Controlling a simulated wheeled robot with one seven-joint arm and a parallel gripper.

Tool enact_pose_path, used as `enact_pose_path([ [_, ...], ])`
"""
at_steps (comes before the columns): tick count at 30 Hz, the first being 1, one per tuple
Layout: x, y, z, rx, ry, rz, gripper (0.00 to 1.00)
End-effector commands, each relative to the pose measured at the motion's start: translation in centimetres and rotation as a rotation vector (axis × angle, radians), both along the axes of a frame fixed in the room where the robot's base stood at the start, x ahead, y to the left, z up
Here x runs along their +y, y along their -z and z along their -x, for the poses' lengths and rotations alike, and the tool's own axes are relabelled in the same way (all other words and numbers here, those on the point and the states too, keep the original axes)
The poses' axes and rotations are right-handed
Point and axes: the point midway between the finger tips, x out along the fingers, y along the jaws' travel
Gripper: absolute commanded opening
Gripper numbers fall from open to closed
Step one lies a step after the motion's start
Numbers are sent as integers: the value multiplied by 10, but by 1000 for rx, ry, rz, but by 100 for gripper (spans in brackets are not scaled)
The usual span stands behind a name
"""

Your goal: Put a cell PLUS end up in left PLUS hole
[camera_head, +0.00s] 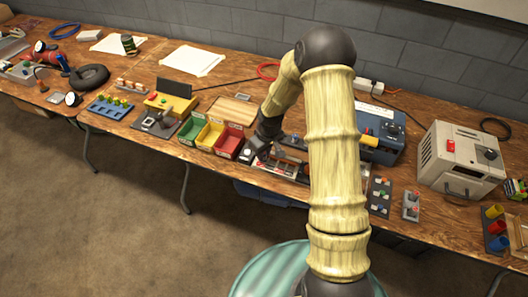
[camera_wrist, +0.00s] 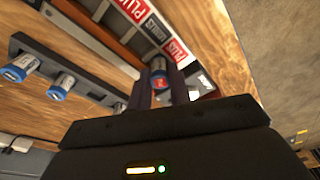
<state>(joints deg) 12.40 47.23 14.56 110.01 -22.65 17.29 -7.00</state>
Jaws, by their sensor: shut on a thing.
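My gripper (camera_wrist: 160,88) is shut on a blue cell (camera_wrist: 158,66) in the wrist view. A red patch shows on the cell near the fingers, and its far end is hard to make out. The charger (camera_wrist: 105,35) lies beyond the fingers, with a label strip reading PLUS (camera_wrist: 131,9), a middle label (camera_wrist: 154,29) and PLUS (camera_wrist: 175,50). The held cell appears close to the strip; whether it touches the charger I cannot tell. The holes are hidden or unclear. In the head view the charger (camera_head: 262,168) is partly behind my arm.
A grey rack (camera_wrist: 40,62) with several blue cells (camera_wrist: 62,87) stands left of the charger in the wrist view. In the head view, green, yellow and red bins (camera_head: 228,145) stand left of the charger. A blue box (camera_head: 387,140) and a beige machine (camera_head: 455,160) stand right.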

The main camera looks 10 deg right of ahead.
Motion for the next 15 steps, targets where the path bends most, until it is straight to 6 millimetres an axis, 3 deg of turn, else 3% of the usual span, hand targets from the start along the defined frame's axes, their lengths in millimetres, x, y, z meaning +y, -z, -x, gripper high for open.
enact_pose_path([
  [15,0,4,0,0,0,0,0],
])
